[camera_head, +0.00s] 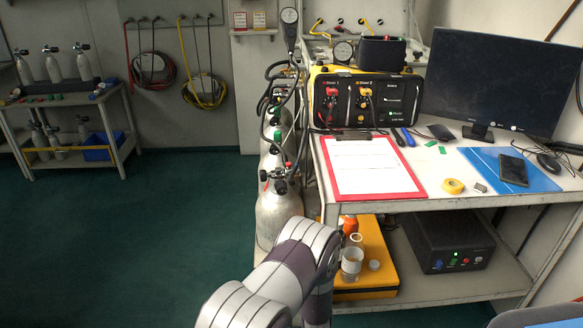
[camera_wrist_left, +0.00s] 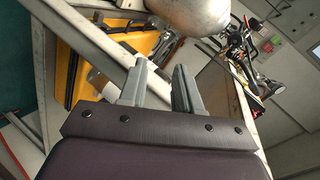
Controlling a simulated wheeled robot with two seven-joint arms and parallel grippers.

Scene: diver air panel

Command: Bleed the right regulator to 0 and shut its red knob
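The black diver air panel (camera_head: 365,102) in a yellow case stands at the back left of the bench, with red fittings on its left half and yellow ones on its right. A silver cylinder (camera_head: 278,215) stands left of the bench with a black valve (camera_head: 280,180) and hoses on top. I cannot tell which part is the right regulator's red knob. In the left wrist view my left gripper (camera_wrist_left: 162,78) has its fingers apart and empty, below a silver cylinder (camera_wrist_left: 193,14). My right gripper is not in view.
A clipboard (camera_head: 409,193), tape roll (camera_head: 453,186) and blue mat (camera_head: 541,179) with a phone (camera_head: 513,170) lie on the bench. A yellow-orange case (camera_head: 375,289) sits on the lower shelf near my arm. Green floor at left is clear.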

